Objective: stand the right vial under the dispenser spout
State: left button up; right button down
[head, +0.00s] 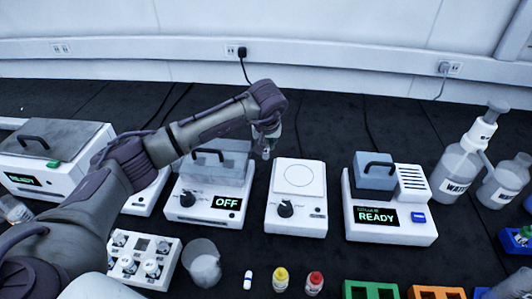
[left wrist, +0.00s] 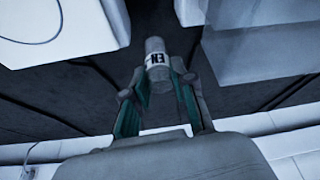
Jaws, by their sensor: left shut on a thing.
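My left gripper (head: 267,138) reaches over the back of the bench, above the gap between the box marked OFF and the white stirrer plate. It is shut on a small vial (left wrist: 157,52) with a white label and dark letters; the vial also shows in the head view (head: 266,153), hanging below the fingers and clear of the bench. The left wrist view shows the gripper's green-lined fingers (left wrist: 160,84) on both sides of it. A pump-top dispenser bottle (head: 458,166) with a pale label stands at the right. My right gripper is not in view.
Instruments line the bench: the OFF box (head: 213,187), the stirrer plate (head: 299,179) and the READY unit (head: 383,231). In front are a vial rack (head: 172,253), a beaker (head: 203,268), yellow-capped (head: 280,284) and red-capped (head: 314,286) vials, and coloured racks (head: 434,292).

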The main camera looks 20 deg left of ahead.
aim_at(266, 150)
pick_arm(q)
notch_tip(266, 150, down, 3)
jog(key=shift+s+f, duration=0.1)
jog(key=shift+f, duration=0.25)
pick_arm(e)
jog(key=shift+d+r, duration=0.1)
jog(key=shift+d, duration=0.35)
pick_arm(q)
jog(key=shift+f, duration=0.2)
jog(key=o, duration=0.6)
jog(key=shift+r, duration=0.1)
